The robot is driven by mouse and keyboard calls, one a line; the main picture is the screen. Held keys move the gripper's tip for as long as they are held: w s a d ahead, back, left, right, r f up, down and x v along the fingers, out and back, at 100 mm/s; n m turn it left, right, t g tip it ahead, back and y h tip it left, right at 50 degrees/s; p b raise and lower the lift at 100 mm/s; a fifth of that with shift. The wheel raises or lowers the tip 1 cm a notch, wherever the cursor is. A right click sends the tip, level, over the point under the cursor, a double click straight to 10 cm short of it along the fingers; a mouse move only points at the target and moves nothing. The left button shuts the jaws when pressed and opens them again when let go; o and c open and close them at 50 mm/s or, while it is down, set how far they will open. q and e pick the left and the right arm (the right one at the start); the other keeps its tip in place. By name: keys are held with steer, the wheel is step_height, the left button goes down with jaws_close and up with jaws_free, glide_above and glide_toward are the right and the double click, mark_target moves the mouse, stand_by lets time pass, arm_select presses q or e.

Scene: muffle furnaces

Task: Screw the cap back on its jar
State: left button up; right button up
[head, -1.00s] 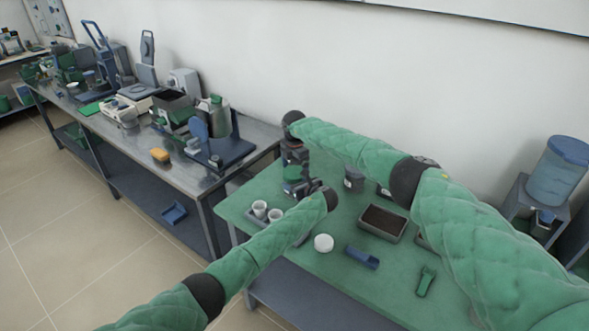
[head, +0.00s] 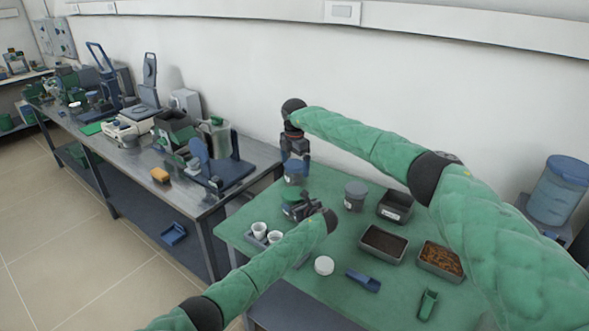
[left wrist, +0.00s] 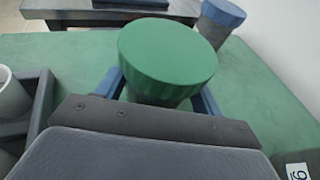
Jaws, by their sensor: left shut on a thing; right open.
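A jar with a ribbed green cap (left wrist: 168,55) stands between the blue fingers of my left gripper (left wrist: 165,95) in the left wrist view. The cap sits on top of the jar and looks level; I cannot tell how tight it is. In the head view, the green cap (head: 294,194) shows just beyond my left gripper (head: 299,207), which is shut on the jar. The jar body is mostly hidden. My right gripper (head: 295,157) is open and empty, pointing down above and apart from the green cap.
A blue-lidded jar (head: 294,172) stands behind the green cap. On the green table are a grey jar (head: 355,195), a dark bin (head: 396,208), filled trays (head: 402,259), a white disc (head: 324,265), scoops (head: 363,281) and white cups (head: 259,230). A metal bench (head: 130,160) stands left.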

arm_select(q)
steer(key=o, duration=2)
steer(key=shift+c, duration=0.2)
steer(key=shift+s+d, duration=0.3)
steer(key=shift+s, duration=0.15)
steer(key=shift+b+v, duration=1.05)
steer(key=shift+v, duration=2.3)
steer(key=shift+r, duration=0.15)
